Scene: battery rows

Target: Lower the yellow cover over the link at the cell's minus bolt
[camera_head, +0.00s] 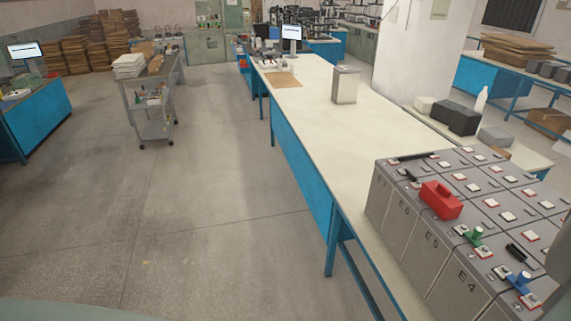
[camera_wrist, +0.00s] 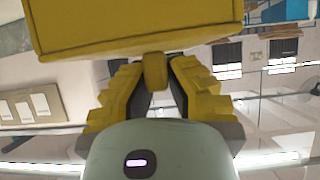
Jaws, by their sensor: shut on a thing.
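The yellow cover (camera_wrist: 140,28) fills the top of the wrist view, with a short stem (camera_wrist: 155,72) pointing toward my gripper. My gripper (camera_wrist: 155,80) is shut on this stem between its yellow stepped fingers. The cover and my gripper do not show in the head view. The battery cells (camera_head: 453,277) stand in rows at the lower right of the head view, some marked E4 and E5. Red- and white-marked terminals sit on their tops. I cannot pick out the minus bolt or its link, nor the cover's distance from them.
A red cover-like block (camera_head: 441,200), a green-handled piece (camera_head: 474,235) and a blue-handled piece (camera_head: 519,279) are on the cell tops. A long bench (camera_head: 310,120) with a beige canister (camera_head: 345,84) lies behind. The floor at left is clear up to a grey cart (camera_head: 150,100).

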